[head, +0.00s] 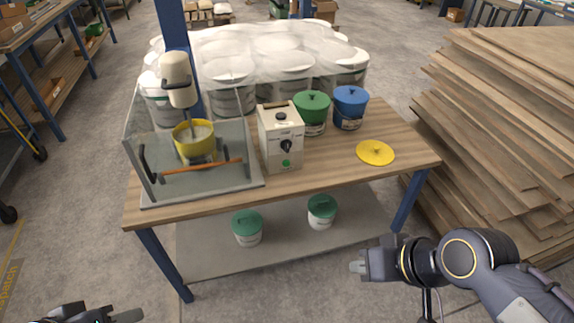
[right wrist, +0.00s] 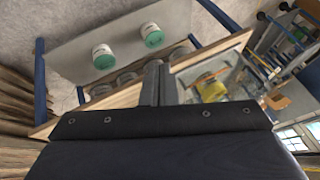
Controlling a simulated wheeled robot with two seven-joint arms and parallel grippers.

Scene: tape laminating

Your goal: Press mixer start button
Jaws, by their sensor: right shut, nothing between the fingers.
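The mixer (head: 177,80) stands at the left of the wooden table with a yellow bucket (head: 190,152) under its head, inside a clear guard with an orange-red bar (head: 200,166). The white control box (head: 275,145) stands right of it, with a black knob and a green start button (head: 286,163) low on its front. My right gripper (head: 360,267) is shut and empty, in front of and below the table's right front corner, well apart from the box. Its shut fingers also show in the right wrist view (right wrist: 157,82). My left gripper (head: 125,316) shows only partly at the bottom left edge; its jaws are unclear.
Green (head: 311,116) and blue (head: 350,112) lidded buckets and a yellow lid (head: 375,153) sit on the table (head: 330,171). Two green-lidded pails (head: 247,233) stand on the lower shelf. Stacked boards (head: 510,130) rise at the right. Wrapped white buckets stand behind the table.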

